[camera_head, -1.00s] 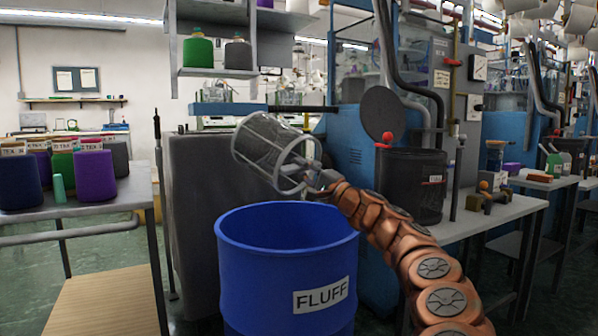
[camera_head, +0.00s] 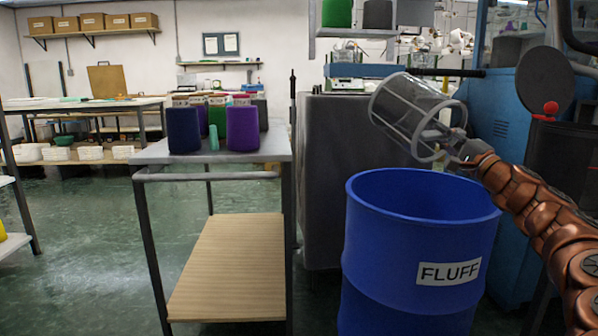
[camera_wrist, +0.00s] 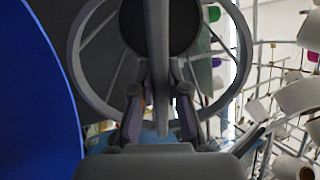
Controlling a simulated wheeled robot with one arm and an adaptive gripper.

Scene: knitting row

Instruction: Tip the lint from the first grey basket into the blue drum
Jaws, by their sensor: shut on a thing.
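The grey basket (camera_head: 404,112) is a see-through mesh cylinder with pale rims, held tilted above the back of the blue drum in the head view. Its lower rim faces down and right, towards my arm. I cannot make out lint in it. My gripper (camera_head: 462,151) is shut on the basket at that lower end. In the wrist view my gripper (camera_wrist: 160,112) shows its two fingers in front of the basket's ring (camera_wrist: 77,60). The blue drum (camera_head: 395,262), labelled FLUFF, stands upright on the floor, and its wall shows in the wrist view (camera_wrist: 35,100). The drum's bottom is hidden.
A grey trolley (camera_head: 160,153) with yarn cones (camera_head: 243,128) stands left of the drum. A dark grey cabinet (camera_head: 320,180) is behind the drum and a blue machine (camera_head: 500,110) is at right. Green floor (camera_head: 90,240) is open at far left.

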